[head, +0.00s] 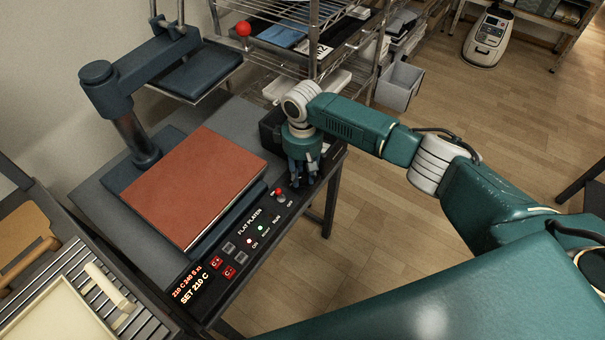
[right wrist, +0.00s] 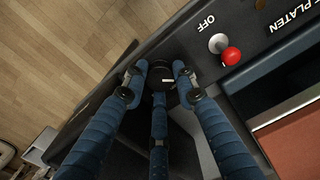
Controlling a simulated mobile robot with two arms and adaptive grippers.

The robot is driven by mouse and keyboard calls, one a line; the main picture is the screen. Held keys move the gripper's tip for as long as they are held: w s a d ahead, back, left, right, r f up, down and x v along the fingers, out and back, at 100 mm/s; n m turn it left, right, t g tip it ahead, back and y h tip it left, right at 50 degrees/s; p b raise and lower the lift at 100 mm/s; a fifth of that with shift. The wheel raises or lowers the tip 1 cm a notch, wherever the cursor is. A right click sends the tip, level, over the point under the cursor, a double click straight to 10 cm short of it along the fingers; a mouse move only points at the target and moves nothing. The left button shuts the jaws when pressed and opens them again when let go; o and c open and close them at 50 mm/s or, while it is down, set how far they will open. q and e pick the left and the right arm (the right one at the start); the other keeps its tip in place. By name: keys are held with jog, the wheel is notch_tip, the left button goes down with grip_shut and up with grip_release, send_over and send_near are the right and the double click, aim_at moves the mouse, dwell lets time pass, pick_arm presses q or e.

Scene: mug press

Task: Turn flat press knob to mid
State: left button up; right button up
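The flat press has a control panel (head: 240,238) along its front, lettered FLAT PLATEN. My right gripper (head: 303,182) points down over the panel's right end. In the right wrist view, a black knob (right wrist: 161,72) with a white mark lies between the fingertips of my right gripper (right wrist: 160,82). The fingers are close around the knob, but I cannot tell whether they press on it. In the head view the fingers mostly hide the knob. My left gripper is not in view.
A red-tipped toggle (head: 279,194) by the OFF lettering stands close beside my right gripper; it also shows in the right wrist view (right wrist: 231,56). The brown platen (head: 200,185) is left of it. A wire shelf (head: 305,45) stands behind. The floor right of the press is clear.

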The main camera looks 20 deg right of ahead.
aim_at(302, 178)
jog(key=shift+s+r+m+p, duration=0.15)
jog(key=shift+m+p, duration=0.35)
jog(key=shift+p, duration=0.35)
jog(key=m+p, duration=0.3)
jog(key=p, duration=0.1)
jog(key=shift+a+m+p, duration=0.1)
jog(key=shift+m+p, duration=0.2)
jog(key=shift+m, duration=0.1)
jog(key=shift+m+p, duration=0.95)
jog(key=shift+m, duration=0.25)
jog(key=shift+m+p, duration=0.7)
jog(key=shift+m, duration=0.5)
jog(key=shift+f, duration=0.2)
jog(key=o, duration=1.2)
jog(key=shift+c, duration=0.2)
jog(key=shift+r, duration=0.15)
notch_tip(302, 178, up, 12)
